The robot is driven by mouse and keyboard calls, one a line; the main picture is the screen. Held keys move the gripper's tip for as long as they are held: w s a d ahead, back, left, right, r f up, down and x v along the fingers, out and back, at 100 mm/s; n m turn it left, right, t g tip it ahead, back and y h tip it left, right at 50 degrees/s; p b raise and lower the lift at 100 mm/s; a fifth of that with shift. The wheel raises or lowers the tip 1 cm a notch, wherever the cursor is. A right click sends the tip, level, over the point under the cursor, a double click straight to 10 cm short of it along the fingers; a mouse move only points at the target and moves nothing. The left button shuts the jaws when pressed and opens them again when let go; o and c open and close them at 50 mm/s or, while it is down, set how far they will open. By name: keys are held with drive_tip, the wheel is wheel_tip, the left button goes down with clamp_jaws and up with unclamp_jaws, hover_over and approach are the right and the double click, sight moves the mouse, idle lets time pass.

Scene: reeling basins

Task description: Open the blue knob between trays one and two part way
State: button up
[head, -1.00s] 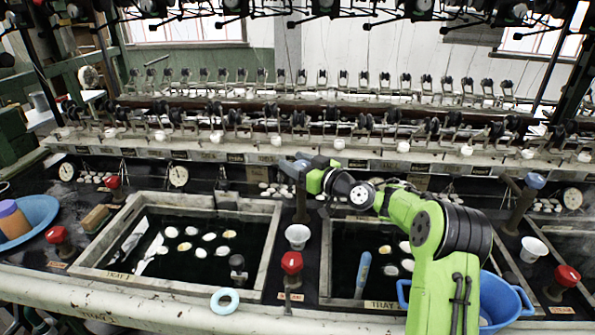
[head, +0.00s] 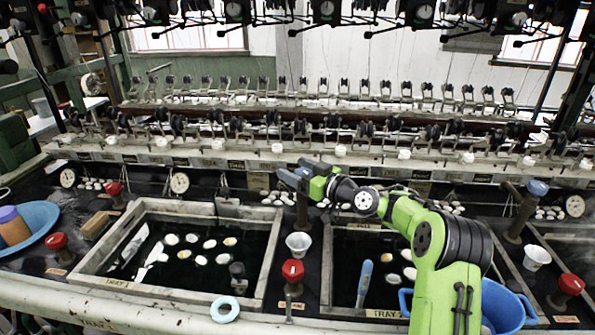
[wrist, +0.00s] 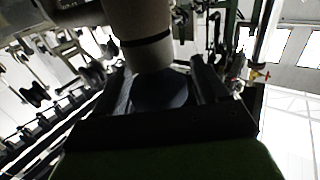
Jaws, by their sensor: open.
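The post (head: 302,213) of the knob between trays one and two stands upright between tray one (head: 85,281) and tray two (head: 327,270). My gripper (head: 298,177) is at the top of this post and largely hides the knob in the head view. In the wrist view, the dark blue rounded knob (wrist: 160,92) sits between the two dark fingers, which are open around it. A thick greyish post shows just above the knob there. Whether either finger touches the knob is not clear.
A red knob (head: 292,271) and a white cup (head: 299,244) stand in front of the post. A second blue knob (head: 537,188) is at the right. A blue basin (head: 508,305) is under my arm. The reeling frame runs behind.

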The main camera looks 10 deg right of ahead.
drive_tip(key=shift+d, duration=0.1)
drive_tip(key=v, duration=1.5)
drive_tip(key=shift+s+d, duration=0.15)
drive_tip(key=shift+s, duration=0.15)
